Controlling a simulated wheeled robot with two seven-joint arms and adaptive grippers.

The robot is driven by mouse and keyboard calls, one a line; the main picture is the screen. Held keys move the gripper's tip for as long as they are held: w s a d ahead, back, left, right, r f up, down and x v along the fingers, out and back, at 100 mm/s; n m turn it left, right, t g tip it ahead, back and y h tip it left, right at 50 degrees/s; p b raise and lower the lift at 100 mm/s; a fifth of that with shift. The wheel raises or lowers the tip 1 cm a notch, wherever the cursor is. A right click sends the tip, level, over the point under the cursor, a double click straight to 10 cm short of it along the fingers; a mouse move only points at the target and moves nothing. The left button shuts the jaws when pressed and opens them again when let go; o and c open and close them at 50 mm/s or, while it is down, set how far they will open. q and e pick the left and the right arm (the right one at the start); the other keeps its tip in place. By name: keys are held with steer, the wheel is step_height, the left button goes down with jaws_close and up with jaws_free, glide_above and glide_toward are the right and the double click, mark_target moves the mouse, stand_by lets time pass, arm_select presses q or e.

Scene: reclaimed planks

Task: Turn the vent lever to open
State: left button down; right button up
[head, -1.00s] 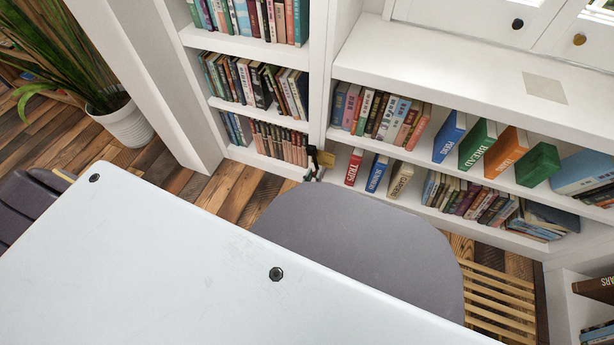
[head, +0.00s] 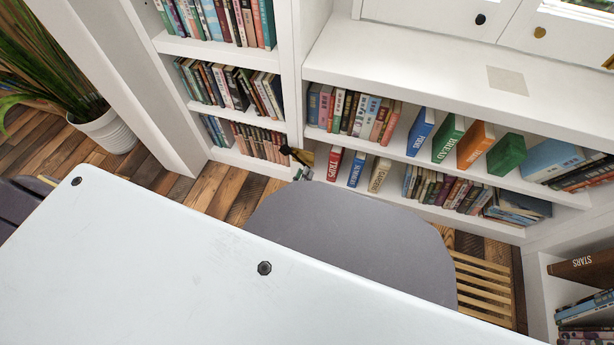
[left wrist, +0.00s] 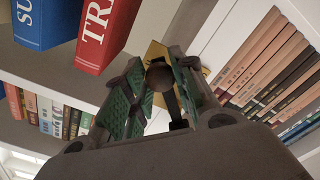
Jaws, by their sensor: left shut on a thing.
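The vent lever is a black bar with a round dark hub (left wrist: 160,76) on a brass plate (left wrist: 155,54) in the left wrist view. My left gripper (left wrist: 163,88) has its green-padded fingers on both sides of the black lever and is shut on it. In the head view the brass plate (head: 307,157) is small, low on the bookcase upright, with the dark lever (head: 286,150) to its left. My left gripper (head: 302,172) shows just below them, mostly hidden behind the grey rounded part. My right gripper is not in view.
White bookcases (head: 420,60) with many books stand around the lever. A red book (left wrist: 105,32) and a blue book (left wrist: 42,22) are close to the left gripper. A potted plant (head: 105,130) stands at the left. Bare plank floor (head: 225,190) shows between.

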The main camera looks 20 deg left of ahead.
arm_select(q)
step_height(320, 180, up, 6)
steer(key=d+n+p, duration=0.2)
steer(key=n, duration=0.7)
steer(key=shift+d, duration=0.2)
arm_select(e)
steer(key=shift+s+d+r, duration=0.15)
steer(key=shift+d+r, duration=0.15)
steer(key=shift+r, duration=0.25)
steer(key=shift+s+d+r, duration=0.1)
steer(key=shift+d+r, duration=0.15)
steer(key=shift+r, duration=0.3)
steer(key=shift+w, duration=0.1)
arm_select(q)
steer(key=c, duration=1.1)
jaws_free()
steer(key=shift+c, duration=0.2)
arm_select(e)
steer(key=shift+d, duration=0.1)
arm_select(q)
steer(key=s, duration=1.2)
steer(key=shift+d, duration=0.35)
